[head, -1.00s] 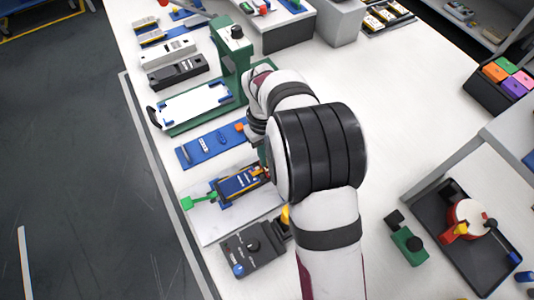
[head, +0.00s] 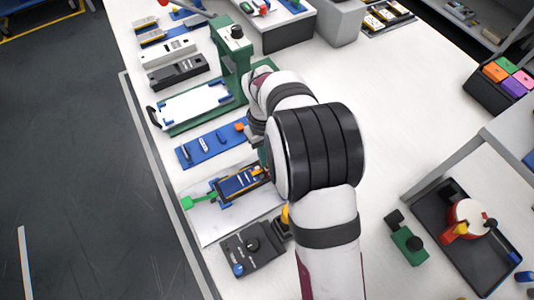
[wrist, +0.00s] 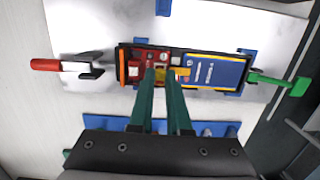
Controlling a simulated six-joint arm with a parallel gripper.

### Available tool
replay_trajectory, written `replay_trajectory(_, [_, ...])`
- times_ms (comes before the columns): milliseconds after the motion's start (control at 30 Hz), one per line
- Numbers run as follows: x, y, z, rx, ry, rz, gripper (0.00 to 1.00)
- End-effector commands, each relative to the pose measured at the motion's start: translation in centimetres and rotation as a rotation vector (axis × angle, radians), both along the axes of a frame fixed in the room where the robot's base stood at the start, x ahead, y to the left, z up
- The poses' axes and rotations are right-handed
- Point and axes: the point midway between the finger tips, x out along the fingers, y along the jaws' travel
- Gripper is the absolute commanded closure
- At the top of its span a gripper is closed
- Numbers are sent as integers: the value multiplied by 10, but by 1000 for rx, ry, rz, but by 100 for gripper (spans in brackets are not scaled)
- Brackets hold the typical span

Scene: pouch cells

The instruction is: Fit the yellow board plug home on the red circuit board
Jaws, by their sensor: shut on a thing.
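In the wrist view the red circuit board (wrist: 137,58) lies in the left part of a dark holder (wrist: 122,52), beside a blue pouch cell (wrist: 215,70). My gripper (wrist: 161,74) points down over the board's right part, its two green fingers close together. It is shut on the yellow board plug (wrist: 161,72), of which a small part shows between the fingertips. Yellow also shows just right of the fingers, toward the cell. Whether the plug is seated is hidden by the fingers.
A red-handled clamp (wrist: 46,65) stands left of the holder and a green-handled clamp (wrist: 280,83) right. A blue rack (head: 211,144) lies beside the fixture plate (head: 210,223). A dark control box (head: 252,250) stands in front.

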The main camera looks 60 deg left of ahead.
Motion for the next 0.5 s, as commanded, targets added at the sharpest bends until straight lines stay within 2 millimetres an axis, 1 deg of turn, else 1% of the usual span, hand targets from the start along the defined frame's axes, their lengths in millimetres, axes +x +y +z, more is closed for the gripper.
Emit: replay_trajectory(500, [0,0,-13,-1,0,0,100])
